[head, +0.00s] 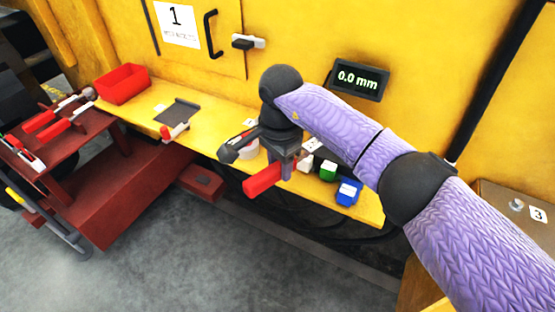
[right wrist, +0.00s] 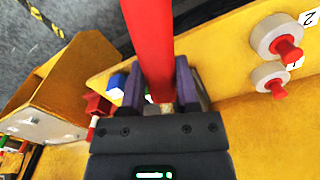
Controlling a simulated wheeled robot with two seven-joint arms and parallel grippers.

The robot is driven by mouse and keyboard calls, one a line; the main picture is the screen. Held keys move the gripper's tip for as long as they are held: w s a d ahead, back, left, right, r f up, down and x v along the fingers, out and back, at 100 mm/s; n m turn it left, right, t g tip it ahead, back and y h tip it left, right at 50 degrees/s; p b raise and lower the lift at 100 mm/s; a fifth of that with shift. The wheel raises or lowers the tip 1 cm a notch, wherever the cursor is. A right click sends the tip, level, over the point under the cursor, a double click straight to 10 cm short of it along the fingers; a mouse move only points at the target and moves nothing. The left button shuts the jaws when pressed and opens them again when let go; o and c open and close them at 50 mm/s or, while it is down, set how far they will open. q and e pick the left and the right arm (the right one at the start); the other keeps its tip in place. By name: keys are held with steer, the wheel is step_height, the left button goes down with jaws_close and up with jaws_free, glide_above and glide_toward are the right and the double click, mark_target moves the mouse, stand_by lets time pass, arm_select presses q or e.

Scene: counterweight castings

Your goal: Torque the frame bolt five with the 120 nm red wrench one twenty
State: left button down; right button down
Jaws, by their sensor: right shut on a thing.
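My right gripper (head: 283,170) is shut on a red handle (head: 263,181), held over the yellow ledge. In the right wrist view the red handle (right wrist: 148,45) stands between the fingers of the right gripper (right wrist: 160,92) and runs out of the top of the picture. I cannot read a torque marking on it, and its far end is hidden. Other red-handled tools (head: 40,121) lie on the dark red cart at the left. A bolt-like stud (head: 516,205) sits beside a "3" label at the far right. No label "5" is visible. My left gripper is not in view.
The yellow ledge (head: 215,125) holds a red bin (head: 123,84), a dark plate (head: 178,111), and green and blue items (head: 348,191). A display (head: 358,79) reads 0.0 mm. White discs with red knobs (right wrist: 270,75) show in the right wrist view.

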steer(key=shift+s+d+r+n+p, duration=0.15)
steer(key=shift+s+d+n+p, duration=0.2)
steer(key=shift+p, duration=0.1)
steer(key=shift+d, duration=0.1)
steer(key=shift+s, duration=0.15)
steer(key=shift+s+d+n+p, duration=0.55)
steer(key=shift+d+p, duration=0.05)
steer(key=shift+p, duration=0.2)
steer(key=shift+d, duration=0.1)
stand_by(0.3)
